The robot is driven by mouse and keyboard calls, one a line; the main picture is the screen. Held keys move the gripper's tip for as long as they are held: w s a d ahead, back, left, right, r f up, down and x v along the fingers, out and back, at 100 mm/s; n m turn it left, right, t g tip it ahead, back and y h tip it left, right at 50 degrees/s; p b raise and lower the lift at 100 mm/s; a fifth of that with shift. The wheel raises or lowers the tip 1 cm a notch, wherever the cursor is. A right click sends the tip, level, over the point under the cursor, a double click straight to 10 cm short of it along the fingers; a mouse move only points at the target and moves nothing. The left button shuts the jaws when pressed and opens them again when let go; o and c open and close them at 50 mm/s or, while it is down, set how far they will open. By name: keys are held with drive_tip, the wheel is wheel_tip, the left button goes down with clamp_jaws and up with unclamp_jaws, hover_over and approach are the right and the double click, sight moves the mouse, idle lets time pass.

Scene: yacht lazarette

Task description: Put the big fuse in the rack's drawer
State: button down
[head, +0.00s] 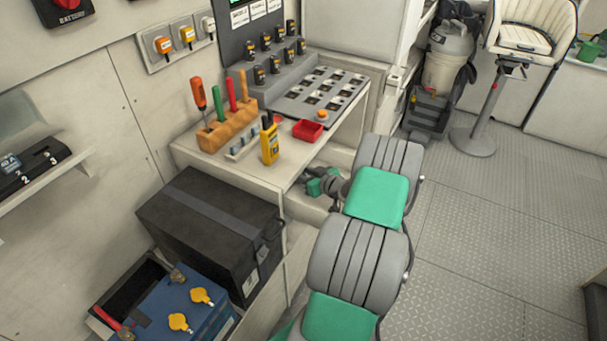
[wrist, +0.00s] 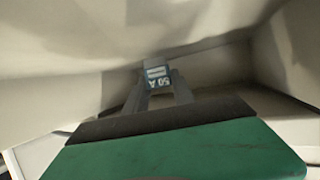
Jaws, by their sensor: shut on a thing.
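The big fuse shows in the wrist view as a small block (wrist: 157,75) with a blue and white label reading 50 A. My gripper (wrist: 158,92) is shut on it, with one dark finger on each side. Pale walls and a pale surface surround the fuse there. In the head view my arm reaches under the front of the pale bench, and the green and grey wrist hides the fuse. A pale shelf or drawer floor (head: 305,207) lies below my wrist; I cannot tell which it is.
The bench top (head: 300,152) carries a wooden tool block (head: 228,127), a yellow meter (head: 269,143), a red tray (head: 308,130) and a slotted grey panel (head: 322,94). A black box (head: 212,228) and a blue battery (head: 185,305) stand at left.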

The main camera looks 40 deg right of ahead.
drive_tip(key=shift+s+d+f, duration=0.15)
drive_tip(key=shift+s+f, duration=0.1)
drive_tip(key=shift+f, duration=0.1)
drive_tip(key=shift+f+b, duration=0.15)
drive_tip(key=shift+b, duration=0.15)
drive_tip(key=c, duration=1.1)
unclamp_jaws()
drive_tip(key=shift+o, duration=0.2)
drive_tip(key=shift+s+r, duration=0.15)
drive_tip(key=shift+r, duration=0.15)
drive_tip(key=v, duration=0.7)
